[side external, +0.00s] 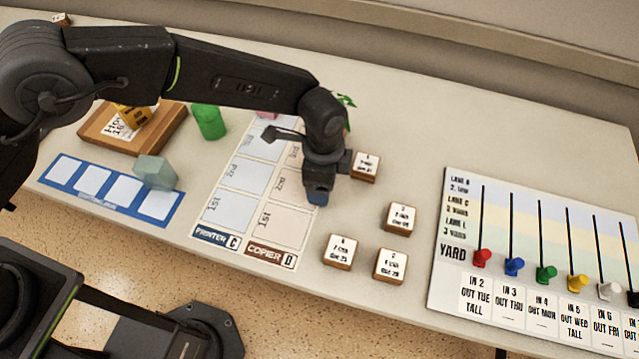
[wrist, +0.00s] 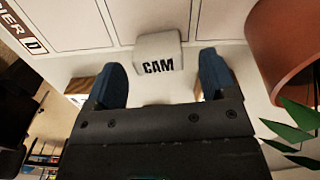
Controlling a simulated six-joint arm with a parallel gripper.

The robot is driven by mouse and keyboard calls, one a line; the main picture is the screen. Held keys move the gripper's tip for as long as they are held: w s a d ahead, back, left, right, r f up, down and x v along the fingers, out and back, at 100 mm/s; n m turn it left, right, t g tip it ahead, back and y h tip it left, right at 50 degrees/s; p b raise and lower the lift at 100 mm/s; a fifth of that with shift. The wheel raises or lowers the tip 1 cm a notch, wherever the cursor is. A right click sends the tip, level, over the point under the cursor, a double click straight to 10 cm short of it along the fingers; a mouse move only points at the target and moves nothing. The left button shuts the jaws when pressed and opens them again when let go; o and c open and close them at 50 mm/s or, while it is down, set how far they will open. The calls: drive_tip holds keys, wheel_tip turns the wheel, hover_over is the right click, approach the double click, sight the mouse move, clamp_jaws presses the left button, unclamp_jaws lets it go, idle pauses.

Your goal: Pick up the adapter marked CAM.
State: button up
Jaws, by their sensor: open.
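The adapter marked CAM (wrist: 157,47) is a pale grey-white block with black letters on its near face. In the wrist view it sits just beyond and between my fingertips, at the edge of the printed sheet. My gripper (wrist: 160,80) is open, with one dark blue finger to each side of the adapter's line and nothing held. In the side view my gripper (side external: 318,192) points down over the right edge of the sheet. The adapter cannot be made out there, apparently hidden by the gripper and arm.
A terracotta plant pot (wrist: 285,45) stands close on the right in the wrist view. Several labelled wooden blocks (side external: 400,219) lie right of my gripper. The printer and copier sheet (side external: 243,178) is left, with a green cylinder (side external: 209,121) beyond. A yard board (side external: 470,215) with pegs is far right.

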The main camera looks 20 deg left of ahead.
wheel_tip(320, 180, down, 3)
drive_tip(key=shift+r, duration=0.2)
drive_tip(key=shift+c, duration=0.2)
drive_tip(key=c, duration=1)
drive_tip(key=shift+o, duration=0.2)
drive_tip(key=shift+r, duration=0.2)
